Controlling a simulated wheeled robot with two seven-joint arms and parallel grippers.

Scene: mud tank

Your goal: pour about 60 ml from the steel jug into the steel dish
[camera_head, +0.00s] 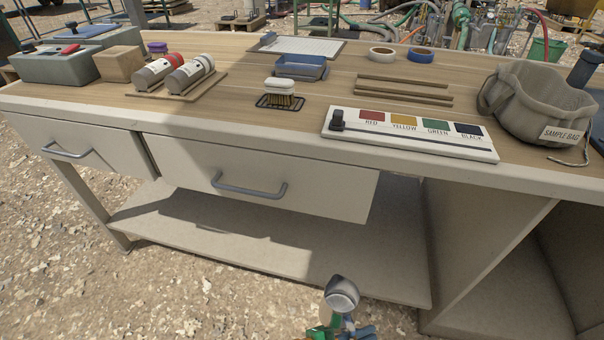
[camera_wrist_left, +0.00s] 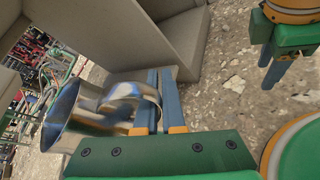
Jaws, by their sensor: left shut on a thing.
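The steel jug (camera_head: 341,293) is at the bottom of the head view, in front of the bench. My left gripper (camera_head: 348,327) is just below it, partly cut off by the frame. In the left wrist view the jug (camera_wrist_left: 88,110) lies to the left, with its wide mouth toward the lower left. The blue fingers of my left gripper (camera_wrist_left: 158,82) are shut on its looped handle. The jug's contents are hidden. What looks like my right gripper (camera_wrist_left: 281,62) is at the upper right of the wrist view; its jaws are unclear. I see no steel dish.
The wooden bench top (camera_head: 230,75) carries a colour-marked board (camera_head: 410,135), a grey sample bag (camera_head: 540,100), a brush (camera_head: 281,96), a blue tray (camera_head: 298,67), wooden sticks (camera_head: 405,88) and two bottles (camera_head: 172,72). Drawers (camera_head: 260,178) and a lower shelf (camera_head: 240,235) face me.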

